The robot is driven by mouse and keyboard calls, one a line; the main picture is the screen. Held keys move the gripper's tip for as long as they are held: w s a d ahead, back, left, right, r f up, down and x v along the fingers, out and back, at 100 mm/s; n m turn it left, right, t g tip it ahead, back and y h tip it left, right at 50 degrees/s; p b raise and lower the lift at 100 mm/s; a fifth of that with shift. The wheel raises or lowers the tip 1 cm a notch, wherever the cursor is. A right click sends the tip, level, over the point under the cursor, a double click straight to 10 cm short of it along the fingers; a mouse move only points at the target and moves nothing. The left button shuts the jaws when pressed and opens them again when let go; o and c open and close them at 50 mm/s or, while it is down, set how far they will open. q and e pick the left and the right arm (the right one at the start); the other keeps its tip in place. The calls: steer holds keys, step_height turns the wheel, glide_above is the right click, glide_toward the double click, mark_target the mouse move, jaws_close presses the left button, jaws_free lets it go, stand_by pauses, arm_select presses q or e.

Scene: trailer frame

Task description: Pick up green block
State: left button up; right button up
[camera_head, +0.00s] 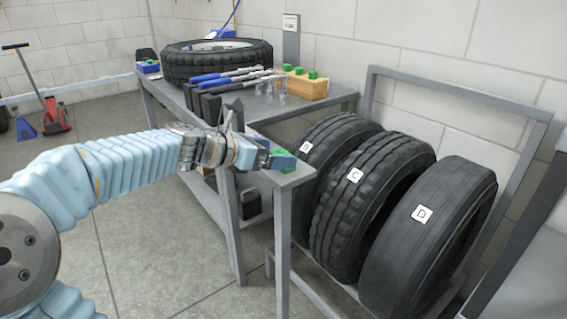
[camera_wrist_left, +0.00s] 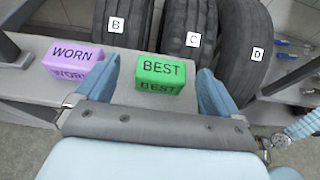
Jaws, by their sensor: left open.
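The green block (camera_wrist_left: 160,74), marked BEST, sits on the grey bench top and shows whole in the left wrist view. In the head view only part of the green block (camera_head: 285,154) shows beside my gripper. My left gripper (camera_wrist_left: 158,88) is open, with one blue finger on each side of the green block. No contact between fingers and block can be made out. In the head view my left gripper (camera_head: 278,160) is at the near corner of the bench. My right gripper is not in view.
A purple block (camera_wrist_left: 73,60) marked WORN sits just left of the left finger. Tires marked C (camera_head: 365,195) and D (camera_head: 430,235) stand in a rack right of the bench (camera_head: 290,180). Blue-handled tools (camera_head: 225,78), a wooden block (camera_head: 306,88) and a tire (camera_head: 217,66) lie farther back.

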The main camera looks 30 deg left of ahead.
arm_select(q)
steer(key=b+x, duration=0.1)
steer(key=x, duration=0.4)
steer(key=shift+d+f, duration=0.15)
steer(key=shift+d, duration=0.1)
steer(key=shift+c, duration=0.3)
steer(key=c, duration=1)
